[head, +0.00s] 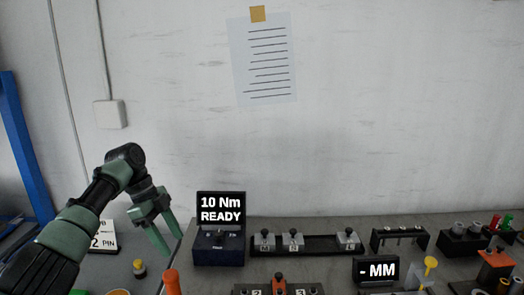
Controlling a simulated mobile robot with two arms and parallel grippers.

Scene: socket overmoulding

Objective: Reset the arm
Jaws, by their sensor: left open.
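My left arm comes in from the lower left. Its left gripper (165,236) is open and empty, fingers pointing down, in front of the wall and to the left of the black box reading "10 Nm READY" (220,201). One finger overlaps the bench edge in the picture; I cannot tell how far above the bench it is. My right gripper is not in view.
A rack with blocks marked N and E (306,245) stands behind a "- MM" display (377,269). More holders crowd the right side. A "2 PIN" sign (103,242), a small yellow-capped item (140,271) and an orange handle (172,283) are near my left arm.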

